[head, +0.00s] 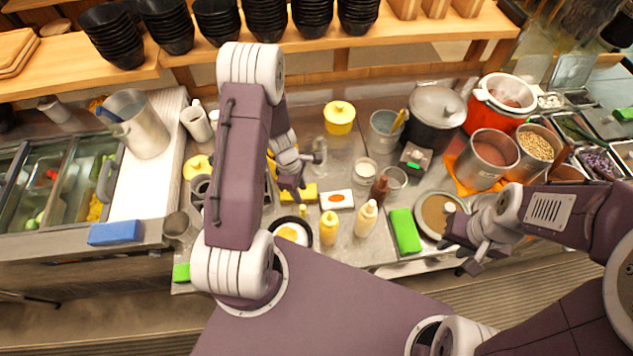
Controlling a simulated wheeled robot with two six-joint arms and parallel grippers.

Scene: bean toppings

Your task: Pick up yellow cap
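A round yellow cap with a small knob (339,113) sits on a yellow container at the back middle of the counter. A second yellow lidded thing (197,167) stands to the left, partly hidden behind my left arm. My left gripper (292,186) points down over the counter, left of and nearer than the middle yellow cap, apart from it. Its fingers are small and dark, and I cannot tell whether they are open. My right gripper (460,250) is at the right, near the round tan-filled pan (437,213); its fingers look spread and empty.
A metal pot (383,130), a dark lidded pot (436,112) and a red cooker (496,103) stand right of the cap. Yellow (329,228) and cream (366,218) bottles and a green sponge (404,230) line the front. Stacked black bowls (265,18) fill the shelf behind.

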